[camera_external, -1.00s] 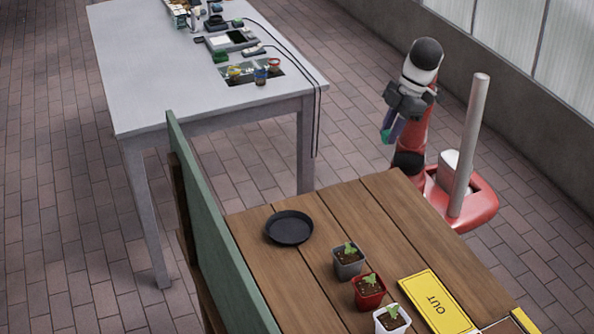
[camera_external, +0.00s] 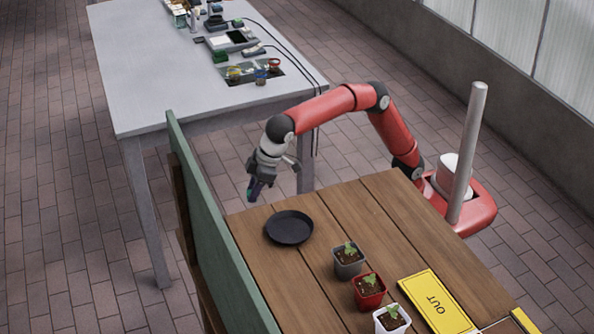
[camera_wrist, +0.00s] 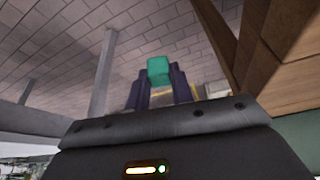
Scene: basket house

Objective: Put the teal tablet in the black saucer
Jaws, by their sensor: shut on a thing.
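The black saucer (camera_external: 289,227) lies flat and empty on the wooden table, near its far left corner. My gripper (camera_external: 254,192) hangs at that end of the table, a little left of and beyond the saucer, apart from it. In the wrist view my gripper's two dark fingers (camera_wrist: 160,90) are shut on the teal tablet (camera_wrist: 159,70), whose end shows between them. In the external view the tablet is hidden or too small to make out.
The wooden table (camera_external: 372,220) carries grey, red and white potted seedlings (camera_external: 370,291) and a yellow OUT sign (camera_external: 437,300). A green board (camera_external: 215,245) stands along its left edge. A grey table (camera_external: 165,75) with equipment stands behind.

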